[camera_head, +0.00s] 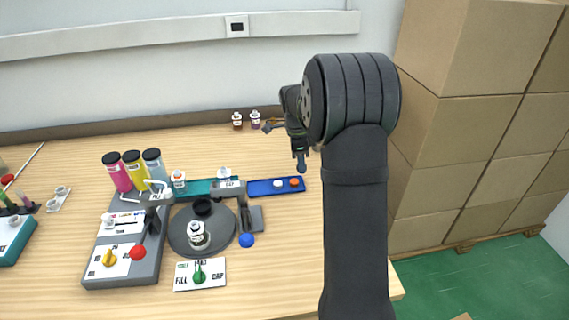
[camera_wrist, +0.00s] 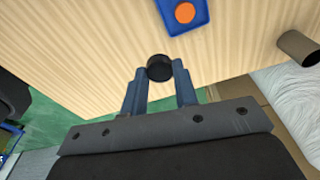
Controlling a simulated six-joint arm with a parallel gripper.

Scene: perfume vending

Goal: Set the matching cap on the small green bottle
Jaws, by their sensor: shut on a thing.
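My gripper (camera_wrist: 160,82) is shut on a black cap (camera_wrist: 159,67) in the wrist view, held between the blue fingertips. A small bottle (camera_head: 198,238) with a pale label and dark, seemingly green contents stands upright on the round grey turntable (camera_head: 222,240), well left of my gripper. Its colour is hard to tell at this size.
The blue tray holds a white cap (camera_head: 278,183) and an orange cap (camera_head: 294,182). Coloured cylinders (camera_head: 133,170) stand left. Two small bottles (camera_head: 237,120) stand near the wall. Stacked boxes (camera_head: 470,130) are right.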

